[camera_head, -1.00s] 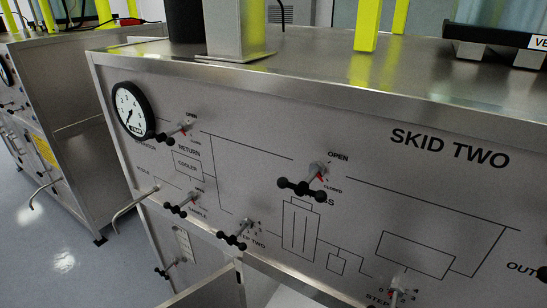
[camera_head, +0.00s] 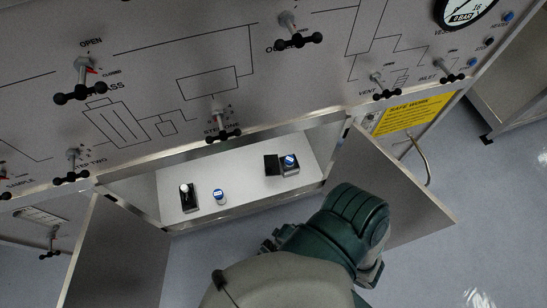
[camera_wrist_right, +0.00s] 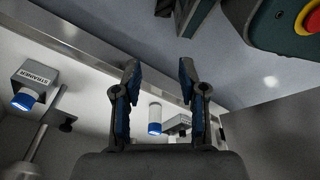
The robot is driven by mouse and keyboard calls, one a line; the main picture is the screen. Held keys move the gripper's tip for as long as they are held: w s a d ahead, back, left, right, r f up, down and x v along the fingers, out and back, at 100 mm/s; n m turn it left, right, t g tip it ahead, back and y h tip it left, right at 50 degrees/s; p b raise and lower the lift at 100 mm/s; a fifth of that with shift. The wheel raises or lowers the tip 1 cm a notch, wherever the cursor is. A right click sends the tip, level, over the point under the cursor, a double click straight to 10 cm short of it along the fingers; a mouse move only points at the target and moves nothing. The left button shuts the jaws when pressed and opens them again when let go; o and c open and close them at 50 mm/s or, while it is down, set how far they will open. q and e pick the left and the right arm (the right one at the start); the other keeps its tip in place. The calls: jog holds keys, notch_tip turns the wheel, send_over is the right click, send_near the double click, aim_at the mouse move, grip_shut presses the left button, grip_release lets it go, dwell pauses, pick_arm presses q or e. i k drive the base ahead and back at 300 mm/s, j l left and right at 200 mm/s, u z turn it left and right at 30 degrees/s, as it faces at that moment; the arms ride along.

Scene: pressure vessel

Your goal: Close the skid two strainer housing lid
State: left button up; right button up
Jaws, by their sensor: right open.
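In the head view, the strainer housing (camera_head: 290,169) stands at the right of the cabinet shelf, with a blue-and-white round part at its top. A dark flat piece (camera_head: 271,164) beside it on the left looks like its open lid. In the right wrist view, the grey housing (camera_wrist_right: 40,75) labelled STRAINER is at the left. My right gripper (camera_wrist_right: 160,70) is open and empty, to the right of the housing in that view and apart from it. In the head view, my arm hides its fingers. My left gripper is not in view.
A loose white cylinder with a blue end (camera_head: 219,197) stands mid-shelf. A dark block with a white-topped part (camera_head: 188,199) is at the shelf's left. The open cabinet doors (camera_head: 118,255) and (camera_head: 385,195) flank the opening. Valve handles (camera_head: 222,133) stick out of the panel above.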

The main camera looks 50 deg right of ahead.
aim_at(271, 162)
jog(key=z, duration=1.5)
